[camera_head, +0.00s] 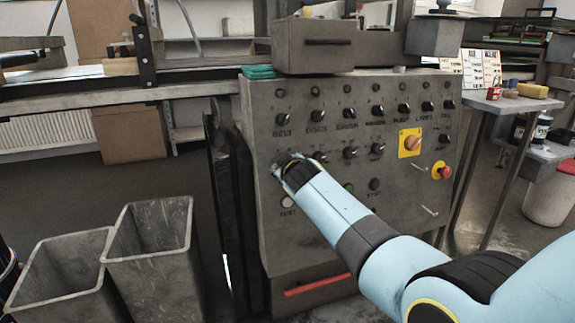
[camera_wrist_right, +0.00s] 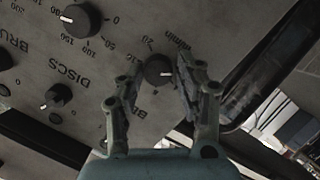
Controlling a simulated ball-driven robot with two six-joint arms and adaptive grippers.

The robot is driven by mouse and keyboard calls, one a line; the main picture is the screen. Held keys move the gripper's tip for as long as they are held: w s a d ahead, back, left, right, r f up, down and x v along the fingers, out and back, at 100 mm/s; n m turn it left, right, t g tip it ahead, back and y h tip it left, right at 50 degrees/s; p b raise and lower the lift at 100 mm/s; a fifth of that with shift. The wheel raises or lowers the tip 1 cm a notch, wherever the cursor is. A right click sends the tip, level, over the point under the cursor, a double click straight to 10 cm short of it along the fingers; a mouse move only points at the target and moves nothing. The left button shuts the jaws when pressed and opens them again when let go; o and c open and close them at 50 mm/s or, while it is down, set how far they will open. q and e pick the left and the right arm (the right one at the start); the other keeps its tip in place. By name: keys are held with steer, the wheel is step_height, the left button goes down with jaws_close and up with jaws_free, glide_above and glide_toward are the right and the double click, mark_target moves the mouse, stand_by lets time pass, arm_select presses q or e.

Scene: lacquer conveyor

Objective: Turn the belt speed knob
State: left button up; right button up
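The belt speed knob (camera_wrist_right: 158,70) is a small dark round knob with a white pointer mark. A scale marked m/min surrounds it on the grey control panel (camera_head: 268,235). My right gripper (camera_head: 284,160) reaches the panel's left part and hides this knob in the head view. In the right wrist view the two fingers of my right gripper (camera_wrist_right: 161,78) stand on either side of the knob, with what look like narrow gaps. Firm contact is not clear. My left gripper is not in view.
Other knobs surround it, including a DISCS knob (camera_wrist_right: 57,97) and a brush knob (camera_wrist_right: 82,18). A red emergency button (camera_head: 443,172) and a yellow-plated switch (camera_head: 410,143) are farther right. Two grey bins (camera_head: 150,265) stand left of the panel.

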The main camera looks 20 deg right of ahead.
steer(key=shift+o, duration=1.3)
steer(key=v, duration=0.7)
steer(key=shift+s, duration=0.2)
